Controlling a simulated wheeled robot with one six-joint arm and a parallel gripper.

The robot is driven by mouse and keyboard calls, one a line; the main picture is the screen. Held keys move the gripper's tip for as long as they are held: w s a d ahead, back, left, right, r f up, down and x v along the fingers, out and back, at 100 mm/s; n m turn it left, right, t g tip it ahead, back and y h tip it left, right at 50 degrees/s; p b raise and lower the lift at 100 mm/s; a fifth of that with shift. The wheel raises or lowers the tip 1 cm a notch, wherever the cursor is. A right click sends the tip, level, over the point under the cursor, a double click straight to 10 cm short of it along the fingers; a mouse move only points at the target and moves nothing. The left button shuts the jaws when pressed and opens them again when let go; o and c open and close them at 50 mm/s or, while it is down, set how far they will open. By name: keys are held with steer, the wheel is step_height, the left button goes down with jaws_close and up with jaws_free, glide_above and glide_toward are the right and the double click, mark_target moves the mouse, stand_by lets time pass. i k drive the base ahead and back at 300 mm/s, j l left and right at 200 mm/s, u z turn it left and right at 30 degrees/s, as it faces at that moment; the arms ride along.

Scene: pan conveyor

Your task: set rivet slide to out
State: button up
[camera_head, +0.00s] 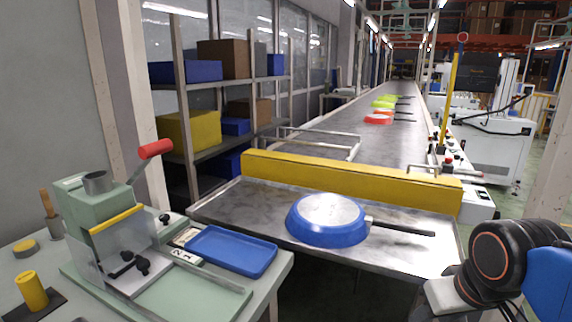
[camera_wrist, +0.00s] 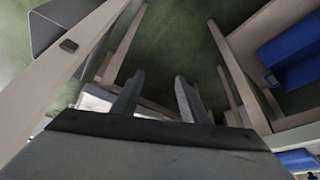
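A pale green rivet press (camera_head: 105,228) with a red-knobbed lever (camera_head: 155,149) and a yellow bar stands on the bench at the left. Low on its front are a clear guard and black knobs (camera_head: 130,266), above a flat green base with a rail. A small white label plate (camera_head: 186,254) lies beside it. I cannot tell which part is the slide or how it is set. My gripper (camera_wrist: 158,88) shows in the wrist view with its two fingers apart and nothing between them. It is away from the press and outside the head view; part of my arm shows at the right.
A blue tray (camera_head: 232,250) lies on the bench right of the press. A blue pan (camera_head: 327,222) lies upside down on the metal table (camera_head: 285,245), below a yellow barrier (camera_head: 345,180). More coloured pans sit along the conveyor. Shelves (camera_head: 205,85) with boxes stand behind.

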mark_target(130, 278)
steer(key=u, duration=1.45)
steer(key=k+l+z, duration=0.2)
steer(key=k, duration=0.15)
steer(key=l+z, duration=0.2)
steer(key=i+l, duration=0.05)
